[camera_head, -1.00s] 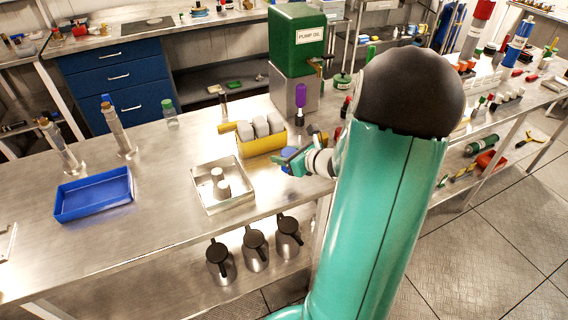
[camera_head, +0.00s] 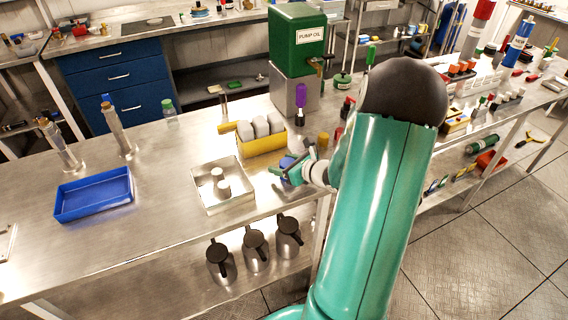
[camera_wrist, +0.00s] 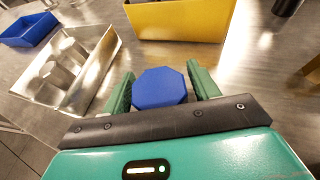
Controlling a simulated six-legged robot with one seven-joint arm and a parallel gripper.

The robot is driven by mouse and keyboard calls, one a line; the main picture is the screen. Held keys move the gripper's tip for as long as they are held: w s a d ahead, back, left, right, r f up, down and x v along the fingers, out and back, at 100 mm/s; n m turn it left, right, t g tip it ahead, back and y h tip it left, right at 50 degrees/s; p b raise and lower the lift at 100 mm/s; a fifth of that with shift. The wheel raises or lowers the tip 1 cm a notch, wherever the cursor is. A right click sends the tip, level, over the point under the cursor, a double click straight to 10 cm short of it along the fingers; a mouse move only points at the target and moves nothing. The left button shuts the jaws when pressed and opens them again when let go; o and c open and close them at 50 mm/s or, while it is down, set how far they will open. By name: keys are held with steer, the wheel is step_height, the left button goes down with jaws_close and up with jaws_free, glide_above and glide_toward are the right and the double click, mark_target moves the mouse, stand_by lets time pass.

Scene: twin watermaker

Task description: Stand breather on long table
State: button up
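A blue eight-sided piece (camera_wrist: 160,89), which I take to be the breather, shows between my fingers in the wrist view. In the head view only bits of its blue body (camera_head: 287,163) show behind my gripper (camera_head: 292,165), near the front edge of the long table (camera_head: 145,190). My gripper (camera_wrist: 160,85) has its fingers apart, one on each side of the blue piece. The left finger looks close to it and a narrow gap shows at the right. Its lower part is hidden, so I cannot tell whether it touches the table.
A metal tray (camera_head: 205,203) with pale cylinders stands left of my gripper. A yellow bin (camera_head: 262,147) is behind, and a blue tray (camera_head: 60,207) is farther left. The green pump oil tank (camera_head: 297,45) stands at the back. Bare table lies between the two trays.

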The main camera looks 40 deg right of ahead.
steer(key=shift+o, duration=0.2)
steer(key=shift+r, duration=0.1)
steer(key=shift+s+r, duration=0.15)
steer(key=v, duration=1.1)
steer(key=shift+s+r, duration=0.15)
steer(key=shift+s, duration=0.2)
steer(key=w+a+r+n+g+y, duration=0.1)
steer(key=a+r+n+g+y, duration=0.15)
steer(key=a+n, duration=0.7)
steer(key=w+a+r+n+g+y, duration=0.15)
steer(key=a+r+n+g, duration=0.35)
steer(key=a, duration=0.7)
steer(key=s+a+r+n+h, duration=0.5)
steer(key=s+a+r+n, duration=0.3)
steer(key=n, duration=1.2)
steer(key=shift+s+a, duration=0.65)
steer(key=shift+a, duration=0.35)
